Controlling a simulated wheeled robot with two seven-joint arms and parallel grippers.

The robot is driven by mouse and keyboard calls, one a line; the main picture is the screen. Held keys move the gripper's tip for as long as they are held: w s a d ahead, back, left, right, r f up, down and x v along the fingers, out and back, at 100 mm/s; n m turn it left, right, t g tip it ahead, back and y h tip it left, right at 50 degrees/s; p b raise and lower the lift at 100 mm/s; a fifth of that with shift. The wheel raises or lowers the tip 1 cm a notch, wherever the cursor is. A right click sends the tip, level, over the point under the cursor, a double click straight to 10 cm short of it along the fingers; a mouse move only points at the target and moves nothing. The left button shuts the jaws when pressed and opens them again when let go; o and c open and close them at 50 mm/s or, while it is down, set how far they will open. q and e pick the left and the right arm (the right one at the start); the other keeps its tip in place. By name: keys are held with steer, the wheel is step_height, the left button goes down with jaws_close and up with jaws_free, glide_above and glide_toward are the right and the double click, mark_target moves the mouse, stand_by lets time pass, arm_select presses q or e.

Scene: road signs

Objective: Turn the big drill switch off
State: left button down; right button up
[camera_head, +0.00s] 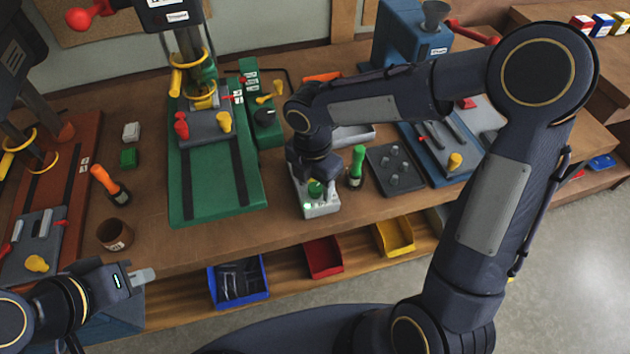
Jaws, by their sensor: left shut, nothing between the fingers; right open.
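A white switch box (320,209) with a green button and a small lit green lamp stands near the table's front edge. My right gripper (315,172) points down right over this box; it is open, and its fingertips are partly hidden, so I cannot tell whether it touches the button. A large green drill press (215,195) stands left of the box, its top cut off by the frame. I cannot tell from labels which machine the box belongs to. My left gripper (143,276) is shut and empty at the lower left, in front of the table edge.
Blue (238,284), red (323,257) and yellow (394,237) bins sit below the front edge.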

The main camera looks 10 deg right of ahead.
steer(key=c, duration=1)
steer(key=shift+o, duration=0.2)
steer(key=shift+m, duration=0.3)
steer(key=m+b, duration=0.1)
steer(key=m, duration=0.4)
steer(key=shift+b, duration=0.35)
steer(key=m+b, duration=0.1)
steer(key=m, duration=0.5)
steer(key=shift+y, duration=0.3)
steer(key=shift+m, duration=0.3)
steer(key=o, duration=1)
steer(key=shift+c, duration=0.2)
